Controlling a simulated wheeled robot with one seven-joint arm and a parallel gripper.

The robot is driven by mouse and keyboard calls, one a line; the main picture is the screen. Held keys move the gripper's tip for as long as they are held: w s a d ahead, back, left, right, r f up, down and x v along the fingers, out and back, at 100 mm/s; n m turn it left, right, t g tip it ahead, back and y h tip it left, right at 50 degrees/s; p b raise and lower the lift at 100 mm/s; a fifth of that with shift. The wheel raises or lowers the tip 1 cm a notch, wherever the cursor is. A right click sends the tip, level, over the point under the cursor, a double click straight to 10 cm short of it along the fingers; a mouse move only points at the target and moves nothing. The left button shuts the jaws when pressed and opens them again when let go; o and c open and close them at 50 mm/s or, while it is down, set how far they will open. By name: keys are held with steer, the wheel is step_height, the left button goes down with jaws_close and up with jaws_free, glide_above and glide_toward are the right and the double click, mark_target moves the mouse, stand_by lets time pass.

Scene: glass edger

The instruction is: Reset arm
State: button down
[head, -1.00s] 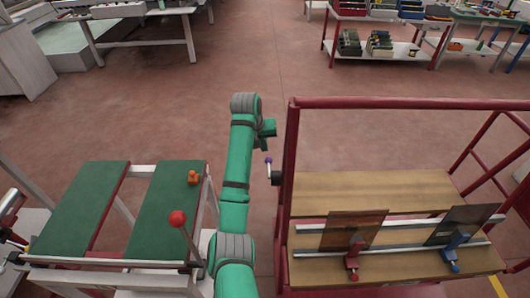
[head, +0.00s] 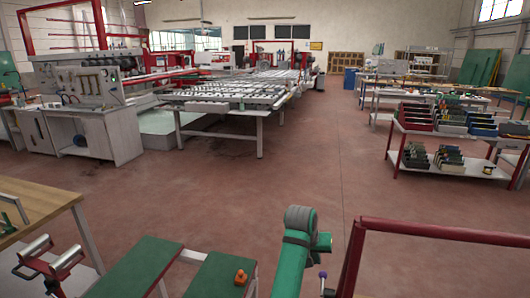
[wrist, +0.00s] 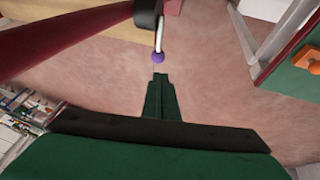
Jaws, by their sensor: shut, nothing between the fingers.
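My gripper (wrist: 160,78) shows in the wrist view with its dark green fingers together and nothing between them. It hangs over the red-brown floor. A purple ball knob (wrist: 158,57) on a thin metal rod lies just beyond the fingertips in the picture; I cannot tell how far apart they are. My green arm (head: 290,262) rises at the bottom of the head view, left of a red frame (head: 430,233). The fingers cannot be made out in the head view.
The red frame's post (wrist: 60,45) crosses the wrist view's upper left. The purple knob also shows in the head view (head: 322,275). An orange piece (head: 240,277) sits on a green-topped bench (head: 212,280) left of my arm. Open floor (head: 270,190) lies ahead.

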steer(key=s+a+f+n+t, duration=0.1)
steer(key=s+f, duration=0.2)
steer(key=f, duration=0.7)
steer(key=s+a+f+t, duration=0.15)
steer(key=s+f, duration=0.25)
steer(key=f, duration=0.5)
steer(key=s+a+f+n+t, duration=0.1)
steer(key=s+f+t, duration=0.1)
steer(key=s+f, duration=0.35)
steer(key=s+a+f+n+t, duration=0.1)
steer(key=s+a+f, duration=0.15)
steer(key=s, duration=0.65)
steer(key=s+a+r+t+y, duration=0.1)
steer(key=s+a, duration=0.2)
steer(key=s, duration=0.4)
steer(key=s+a+r+n+t, duration=0.1)
steer(key=s+a, duration=0.1)
steer(key=s, duration=0.4)
steer(key=s+a+r+t+y, duration=0.1)
steer(key=s+a+t, duration=0.15)
steer(key=s, duration=0.45)
steer(key=s+a+r+y, duration=0.1)
steer(key=s+a+r, duration=0.1)
steer(key=s+r, duration=0.5)
steer(key=s+a+r+t, duration=0.1)
steer(key=s+a+r, duration=0.2)
steer(key=s+r, duration=0.4)
steer(key=shift+a+r+m+t+y, duration=0.3)
steer(key=shift+r+m+y, duration=0.1)
steer(key=shift+r, duration=0.15)
